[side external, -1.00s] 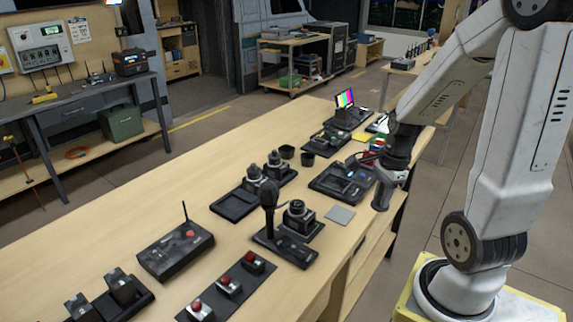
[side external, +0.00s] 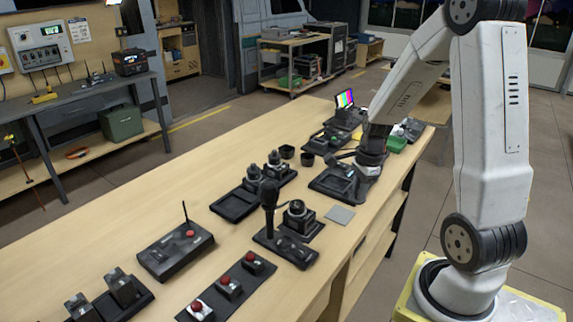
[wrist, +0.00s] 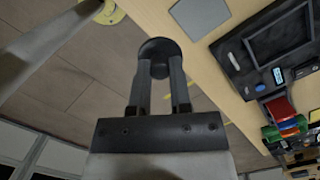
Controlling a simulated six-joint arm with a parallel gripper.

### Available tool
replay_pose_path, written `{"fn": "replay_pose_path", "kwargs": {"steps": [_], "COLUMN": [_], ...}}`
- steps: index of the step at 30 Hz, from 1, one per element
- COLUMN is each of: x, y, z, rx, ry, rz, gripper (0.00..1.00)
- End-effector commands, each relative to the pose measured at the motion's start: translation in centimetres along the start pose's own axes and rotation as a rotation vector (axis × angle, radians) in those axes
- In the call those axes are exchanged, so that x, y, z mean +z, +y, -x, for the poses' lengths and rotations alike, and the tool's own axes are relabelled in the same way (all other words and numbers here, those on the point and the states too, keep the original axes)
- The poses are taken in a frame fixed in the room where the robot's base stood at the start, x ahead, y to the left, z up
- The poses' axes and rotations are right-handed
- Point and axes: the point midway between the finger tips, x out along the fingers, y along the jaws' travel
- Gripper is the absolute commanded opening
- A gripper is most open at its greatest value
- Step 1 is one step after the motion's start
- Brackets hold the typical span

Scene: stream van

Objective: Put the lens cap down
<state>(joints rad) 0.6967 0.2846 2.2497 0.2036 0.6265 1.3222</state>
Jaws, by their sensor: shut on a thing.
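The lens cap (wrist: 159,50) is a dark round disc. In the wrist view it sits between the fingertips of my gripper (wrist: 159,72), which is shut on it. Behind the cap in that view are floor and the table edge. In the side view my gripper (side external: 345,157) is over the far right part of the long wooden table (side external: 120,220), near the black tray with a small screen. The cap is too small and dark to make out clearly there.
A flat grey square (side external: 339,215) lies bare near the table's right edge; it also shows in the wrist view (wrist: 200,14). The black tray (side external: 325,183) is behind it. Two black cups (side external: 307,159) stand left of my gripper. A dark upright microphone (side external: 269,200) stands nearer.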

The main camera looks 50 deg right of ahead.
Motion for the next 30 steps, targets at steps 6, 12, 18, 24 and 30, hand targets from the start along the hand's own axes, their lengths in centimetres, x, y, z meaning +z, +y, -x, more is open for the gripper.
{"fn": "replay_pose_path", "kwargs": {"steps": [6, 12, 18, 24, 30], "x": [0.1, 0.1, 0.1, 0.1, 0.1], "y": [-2.1, -3.7, -5.0, -5.5, -5.6], "z": [-1.9, -3.8, -5.4, -5.9, -6.0], "rx": [0.005, 0.004, 0.002, 0.001, 0.001], "ry": [0.0, 0.0, 0.0, 0.0, 0.0], "rz": [0.001, 0.002, 0.001, 0.001, 0.001], "gripper": [0.0, 0.0, 0.0, 0.0, 0.0]}}
